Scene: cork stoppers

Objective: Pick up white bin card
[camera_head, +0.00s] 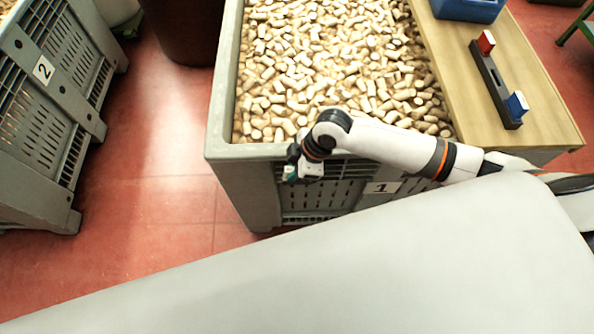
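A white card with a black "1" (382,187) is on the front wall of the grey bin full of corks (222,120). Another white card with a "2" (43,70) is on a second grey bin (60,125) at the left. My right arm comes in from the right, across the front of the cork bin. My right gripper (300,174) is in front of that bin's upper left front, left of the "1" card and apart from it. It is small, with a greenish patch at its tip, and its fingers are not clear. My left gripper is out of view.
A wooden board (545,115) lies along the cork bin's right side. It bears a dark holder (495,88) with a red and a blue block, and a blue tray (468,10). A dark brown container (183,30) stands behind. Red floor (150,200) is clear between the bins.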

